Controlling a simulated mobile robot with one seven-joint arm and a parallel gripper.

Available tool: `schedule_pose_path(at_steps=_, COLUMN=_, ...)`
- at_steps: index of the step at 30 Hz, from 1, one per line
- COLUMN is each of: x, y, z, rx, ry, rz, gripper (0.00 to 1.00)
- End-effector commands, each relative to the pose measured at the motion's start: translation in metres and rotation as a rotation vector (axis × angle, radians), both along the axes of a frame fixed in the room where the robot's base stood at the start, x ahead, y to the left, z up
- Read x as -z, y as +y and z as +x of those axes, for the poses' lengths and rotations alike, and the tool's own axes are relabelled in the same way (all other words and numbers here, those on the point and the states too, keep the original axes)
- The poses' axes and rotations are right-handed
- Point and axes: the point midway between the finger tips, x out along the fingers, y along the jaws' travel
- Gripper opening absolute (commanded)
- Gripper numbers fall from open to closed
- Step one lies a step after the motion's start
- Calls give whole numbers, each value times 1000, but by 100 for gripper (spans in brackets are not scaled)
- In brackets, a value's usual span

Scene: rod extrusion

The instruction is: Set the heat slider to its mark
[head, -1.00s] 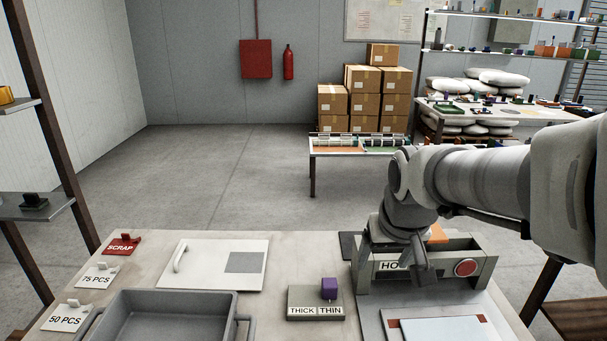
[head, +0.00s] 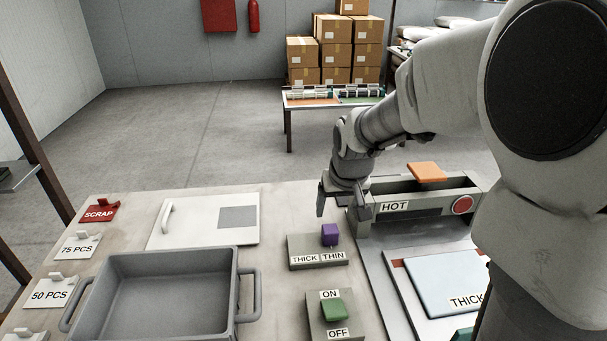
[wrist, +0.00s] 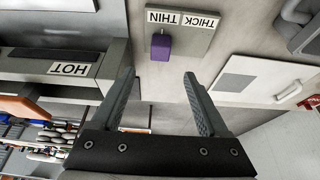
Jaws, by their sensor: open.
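The heater housing (head: 400,226) with the HOT label stands at the right of the bench, with a round red button at its right end. An orange block (head: 427,172), which seems to be the heat slider, sits on its top; part of it also shows at the left edge of the wrist view (wrist: 28,108). I cannot make out the mark. My gripper (head: 340,208) is open and empty by the housing's left end, apart from the orange block. In the wrist view its fingers (wrist: 159,75) point toward the purple knob, with nothing between them.
The purple knob (head: 329,234) stands on the THICK/THIN block, left of the housing. A green ON/OFF switch (head: 334,309), a grey bin (head: 165,257) and a white lidded panel (head: 185,232) are on the bench. A pale blue THICK plate (head: 440,280) lies in front of the housing.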

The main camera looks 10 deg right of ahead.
Motion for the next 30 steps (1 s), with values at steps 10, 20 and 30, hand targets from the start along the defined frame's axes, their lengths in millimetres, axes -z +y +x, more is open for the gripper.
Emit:
schedule_pose_path(at_steps=10, x=74, y=1, z=29, rx=-2, ry=3, rz=0, gripper=78)
schedule_pose_path(at_steps=20, x=109, y=0, z=45, rx=-2, ry=0, rz=0, gripper=78)
schedule_pose_path(at_steps=30, x=112, y=0, z=47, rx=-1, ry=-2, rz=0, gripper=78)
